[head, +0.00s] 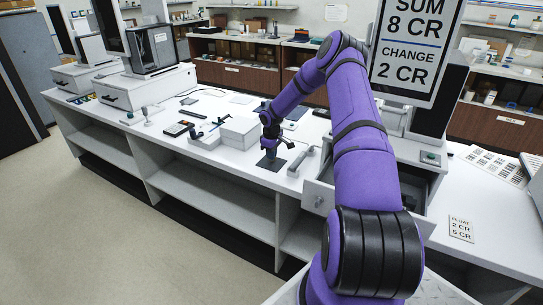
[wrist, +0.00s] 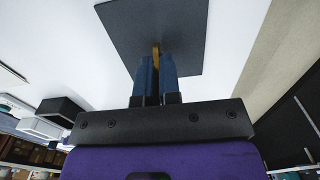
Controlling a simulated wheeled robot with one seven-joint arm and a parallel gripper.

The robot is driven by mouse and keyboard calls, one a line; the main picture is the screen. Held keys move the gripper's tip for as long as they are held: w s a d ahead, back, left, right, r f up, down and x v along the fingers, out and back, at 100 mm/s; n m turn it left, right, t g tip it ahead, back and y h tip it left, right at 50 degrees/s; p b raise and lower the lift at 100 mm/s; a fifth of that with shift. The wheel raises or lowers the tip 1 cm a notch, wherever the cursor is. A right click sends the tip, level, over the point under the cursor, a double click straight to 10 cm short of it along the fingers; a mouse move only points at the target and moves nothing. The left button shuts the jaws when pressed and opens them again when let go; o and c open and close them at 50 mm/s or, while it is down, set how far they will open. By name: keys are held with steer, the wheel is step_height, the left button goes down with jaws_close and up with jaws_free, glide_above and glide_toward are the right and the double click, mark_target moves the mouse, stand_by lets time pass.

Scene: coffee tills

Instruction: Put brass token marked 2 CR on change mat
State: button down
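My gripper (head: 270,153) points down over the dark change mat (head: 278,166) on the white counter. In the wrist view, the blue fingers (wrist: 156,66) are closed together on the brass token (wrist: 156,48), which shows as a thin gold edge between their tips. The mat also shows in the wrist view (wrist: 202,30), behind the token and fingertips. I cannot tell whether the token touches the mat. Its 2 CR mark is not readable.
A display (head: 413,42) reads SUM 8 CR, CHANGE 2 CR. A white box (head: 239,133) stands left of the mat, and a grey handled item (head: 300,162) lies to its right. A till drawer (head: 321,197) is open beside my arm. A float card (head: 461,228) lies at right.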

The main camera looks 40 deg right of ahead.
steer(key=shift+f, duration=0.2)
steer(key=shift+f, duration=0.15)
steer(key=c, duration=1.3)
jaws_free()
step_height(320, 180, up, 12)
steer(key=s+a+r+h, duration=0.1)
steer(key=s+a+r, duration=0.3)
steer(key=a+r, duration=0.45)
steer(key=s+a+r+m+t+h, duration=0.1)
steer(key=s+a+r, duration=0.4)
steer(key=r, duration=0.6)
steer(key=s+a+r+h, duration=0.1)
steer(key=s+a+r, duration=0.2)
steer(key=a+r, duration=0.55)
steer(key=s+a+r+m+t, duration=0.1)
steer(key=s+a+r, duration=0.3)
steer(key=s, duration=0.3)
steer(key=s+a+r+m+t, duration=0.1)
steer(key=s+a+r, duration=0.3)
steer(key=s, duration=0.3)
steer(key=s+a+y, duration=0.1)
steer(key=s, duration=0.3)
steer(key=s+a+t+y, duration=0.1)
steer(key=s, duration=0.4)
steer(key=s+a+f+t+y, duration=0.1)
steer(key=s+a, duration=0.1)
steer(key=s, duration=0.3)
steer(key=shift+s+m, duration=0.1)
steer(key=shift+m, duration=0.3)
